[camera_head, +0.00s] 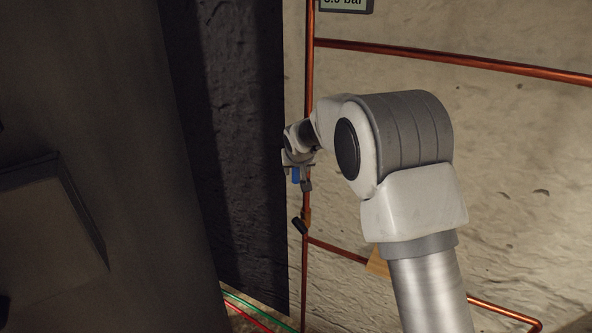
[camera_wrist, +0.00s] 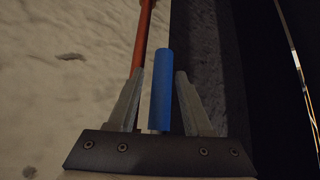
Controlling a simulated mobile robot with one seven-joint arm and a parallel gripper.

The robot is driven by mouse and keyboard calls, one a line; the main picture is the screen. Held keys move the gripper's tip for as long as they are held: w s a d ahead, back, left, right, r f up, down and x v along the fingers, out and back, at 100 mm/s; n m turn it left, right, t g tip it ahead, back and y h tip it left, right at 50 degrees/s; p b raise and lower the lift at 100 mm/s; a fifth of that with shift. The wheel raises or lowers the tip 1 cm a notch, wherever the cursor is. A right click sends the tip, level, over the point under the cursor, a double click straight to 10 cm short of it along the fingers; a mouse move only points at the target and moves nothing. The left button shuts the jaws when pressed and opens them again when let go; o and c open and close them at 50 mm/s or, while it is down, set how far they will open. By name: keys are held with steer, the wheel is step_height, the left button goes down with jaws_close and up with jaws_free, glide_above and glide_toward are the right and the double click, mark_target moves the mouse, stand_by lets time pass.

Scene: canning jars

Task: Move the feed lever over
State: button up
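A blue lever handle (camera_wrist: 160,85) stands between the two fingers of my gripper (camera_wrist: 159,74) in the wrist view. The fingers are apart, with a narrow gap on each side of the handle, so the gripper looks open around it and not clamped. In the head view the blue handle (camera_head: 296,174) shows small at my gripper (camera_head: 301,178), beside the vertical copper pipe (camera_head: 305,265). The wrist of my arm hides the lever's pivot there. Whether this is the feed lever is not labelled.
A small black handle (camera_head: 299,226) sits lower on the same pipe. A gauge sign (camera_head: 345,4) is at the top. Copper pipes (camera_head: 450,61) cross the stone wall (camera_head: 510,140). A dark panel (camera_head: 240,150) stands left of the pipe. Green and red lines (camera_head: 250,312) run low.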

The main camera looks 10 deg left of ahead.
steer(key=shift+o, duration=0.2)
steer(key=v, duration=1.7)
steer(key=shift+r, duration=0.2)
steer(key=shift+s, duration=0.1)
steer(key=s+d+r+m+g+h, duration=0.15)
steer(key=s+d+r, duration=0.25)
steer(key=s+d, duration=1.1)
steer(key=s+d+f, duration=0.2)
steer(key=s+d, duration=0.2)
steer(key=s, duration=0.4)
steer(key=s+d+f+m, duration=0.1)
steer(key=s+d, duration=0.3)
steer(key=s, duration=0.4)
steer(key=shift+s+f+g+p, duration=0.3)
steer(key=shift+s+f+g, duration=0.1)
steer(key=shift+f, duration=0.35)
